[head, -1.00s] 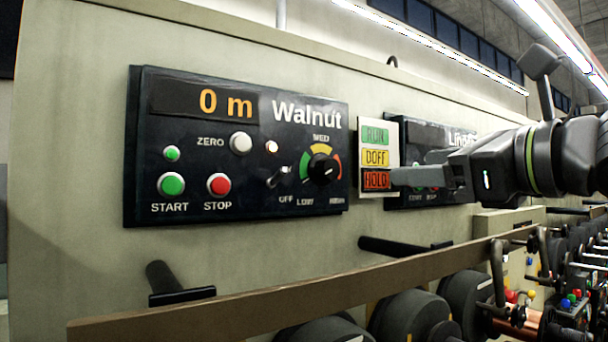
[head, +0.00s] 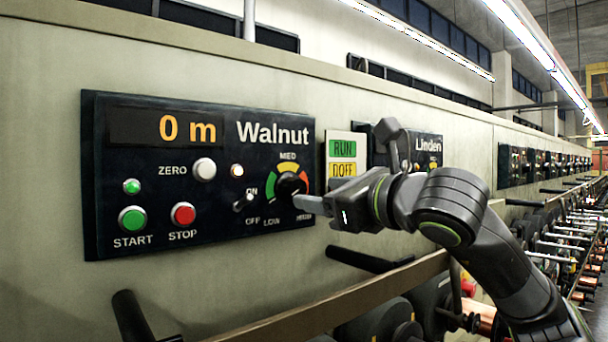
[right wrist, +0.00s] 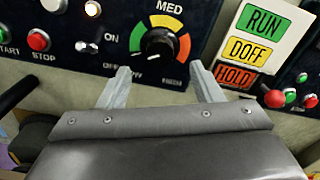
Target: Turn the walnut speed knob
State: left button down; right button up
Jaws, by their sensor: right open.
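The Walnut panel (head: 215,225) is dark, with a "0 m" display (head: 187,128). Its black round speed knob (head: 289,186) sits at the right side, ringed by a green, yellow and red scale; the knob also shows in the right wrist view (right wrist: 158,44). My right gripper (head: 308,203) is in front of the panel's right edge, its fingertips at the lower right of the knob in the head view. In the right wrist view the fingers (right wrist: 161,72) are spread, empty and just below the knob, one to each side. My left gripper is out of view.
A toggle switch (head: 242,202) is left of the knob, with green START (head: 132,218) and red STOP (head: 183,213) buttons further left. A RUN/DOFF/HOLD sign (right wrist: 257,45) and the Linden panel (head: 428,150) are to the right. A rail (head: 300,312) and a dark peg (head: 365,260) lie below.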

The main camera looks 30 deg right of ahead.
aim_at(299, 190)
jog(key=w+p, duration=0.2)
jog(key=w, duration=0.2)
jog(key=shift+w+a+r, duration=0.1)
jog(key=shift+w+a, duration=0.05)
jog(key=shift+w+p, duration=0.5)
jog(key=shift+w, duration=0.1)
jog(key=shift+c, duration=0.2)
